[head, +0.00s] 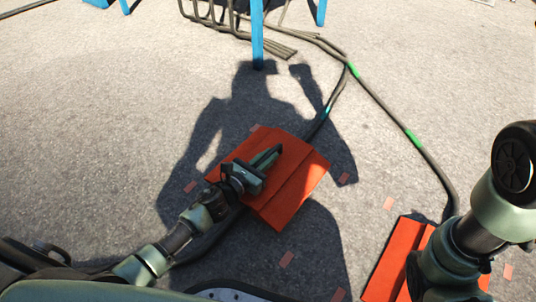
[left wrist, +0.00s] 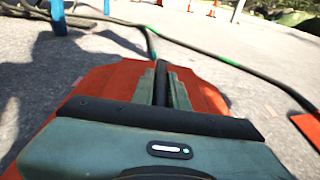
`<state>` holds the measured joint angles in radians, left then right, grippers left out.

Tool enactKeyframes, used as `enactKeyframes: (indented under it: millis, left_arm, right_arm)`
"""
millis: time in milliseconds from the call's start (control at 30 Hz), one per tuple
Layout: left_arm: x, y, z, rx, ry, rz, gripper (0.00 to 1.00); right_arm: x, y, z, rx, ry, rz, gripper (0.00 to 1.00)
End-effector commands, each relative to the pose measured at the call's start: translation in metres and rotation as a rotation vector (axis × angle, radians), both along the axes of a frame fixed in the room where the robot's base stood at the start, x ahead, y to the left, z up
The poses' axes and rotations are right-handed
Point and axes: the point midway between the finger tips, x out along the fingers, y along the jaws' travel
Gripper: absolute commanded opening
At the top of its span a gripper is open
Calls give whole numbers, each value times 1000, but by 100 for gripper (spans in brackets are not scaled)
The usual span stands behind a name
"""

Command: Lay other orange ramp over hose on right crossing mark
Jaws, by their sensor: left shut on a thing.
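An orange ramp (head: 290,201) with a raised middle ridge is at the centre of the head view. My left gripper (head: 268,158) is shut on its middle; the fingers (left wrist: 162,88) show above the orange surface (left wrist: 105,82) in the left wrist view. I cannot tell whether it touches the ground. The dark hose (head: 336,93) runs to its upper edge and shows again at its lower left. A second orange ramp (head: 391,262) is at the lower right, partly hidden by my right arm. The hose reaches its upper edge. My right gripper is not visible.
Small orange tape marks (head: 344,179) surround the centre ramp; others (head: 388,204) surround the right one. A second hose line with green bands (head: 413,138) curves down on the right. Blue legs (head: 257,35) and a dark rack stand at the top. Left pavement is clear.

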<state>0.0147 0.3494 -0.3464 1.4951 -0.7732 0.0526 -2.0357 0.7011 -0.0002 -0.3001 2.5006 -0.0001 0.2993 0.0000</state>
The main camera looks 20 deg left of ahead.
Motion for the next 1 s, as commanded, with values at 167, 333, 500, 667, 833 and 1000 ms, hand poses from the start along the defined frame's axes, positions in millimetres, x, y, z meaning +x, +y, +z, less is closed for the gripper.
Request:
enactKeyframes:
  millis: [167, 333, 500, 667, 833, 1000]
  left_arm:
    - [2, -1, -9, -4, -9, -2, 0]
    - [2, -1, -18, -4, -9, -2, 0]
    - [2, -1, -42, -3, -8, -1, 0]
    - [2, 0, -53, -3, -10, -1, 0]
    - [2, -1, -51, -3, -10, -2, 0]
    - [2, -1, -54, -3, -10, -2, 0]
  right_arm:
    - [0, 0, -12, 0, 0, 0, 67]
    - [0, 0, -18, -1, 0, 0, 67]
    - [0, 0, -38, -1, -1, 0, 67]
    - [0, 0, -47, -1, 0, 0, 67]
    - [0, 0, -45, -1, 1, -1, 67]
    - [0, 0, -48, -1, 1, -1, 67]
